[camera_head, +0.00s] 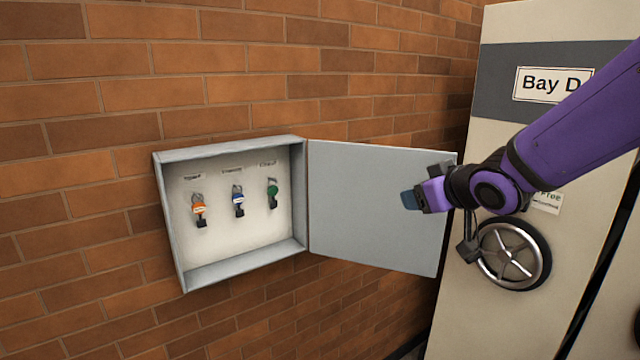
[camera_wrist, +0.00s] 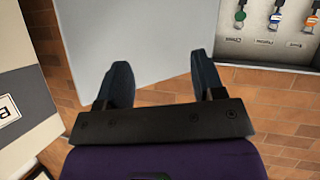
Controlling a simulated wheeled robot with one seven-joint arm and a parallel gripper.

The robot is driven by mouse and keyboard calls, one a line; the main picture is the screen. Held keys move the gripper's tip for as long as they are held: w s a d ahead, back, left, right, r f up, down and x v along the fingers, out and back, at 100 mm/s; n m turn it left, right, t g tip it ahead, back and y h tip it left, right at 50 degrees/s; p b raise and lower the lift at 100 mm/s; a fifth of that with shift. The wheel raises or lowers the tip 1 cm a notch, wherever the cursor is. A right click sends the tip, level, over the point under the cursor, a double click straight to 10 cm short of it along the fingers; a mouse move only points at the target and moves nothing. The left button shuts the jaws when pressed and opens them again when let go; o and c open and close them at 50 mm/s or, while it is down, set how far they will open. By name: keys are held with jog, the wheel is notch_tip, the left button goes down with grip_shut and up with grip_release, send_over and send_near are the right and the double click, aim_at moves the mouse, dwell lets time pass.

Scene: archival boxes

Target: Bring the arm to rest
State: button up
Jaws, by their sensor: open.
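My gripper (camera_head: 409,200) is at the end of my purple arm, in front of the outer part of the open cabinet door (camera_head: 370,205). In the wrist view my gripper (camera_wrist: 163,85) has its two dark fingers spread apart with nothing between them. The door's grey panel (camera_wrist: 135,30) shows beyond the fingertips. I cannot tell whether a finger touches the door.
A grey key cabinet (camera_head: 245,270) on the brick wall (camera_head: 90,130) holds keys with orange (camera_head: 198,209), blue (camera_head: 238,199) and green (camera_head: 272,190) tags on hooks. At right stands a beige shelving unit (camera_head: 460,300) with a handwheel (camera_head: 513,254) and a "Bay D" sign (camera_head: 545,84).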

jog(key=s+d+r+m+g+h, duration=0.2)
jog(key=s+d, duration=0.3)
jog(key=s, duration=0.1)
jog(key=s+d+r+m+g+h, duration=0.1)
jog(key=s+d+r+m+h, duration=0.2)
jog(key=s, duration=0.4)
jog(key=s+d+g, duration=0.1)
jog(key=s+g, duration=0.1)
jog(key=s, duration=0.5)
jog(key=s+d+f+m+g, duration=0.1)
jog(key=s, duration=0.5)
jog(key=shift+s+d+f+g+y, duration=0.3)
jog(key=shift+s+g+y, duration=0.05)
jog(key=shift+g+y, duration=0.05)
jog(key=shift+c, duration=0.3)
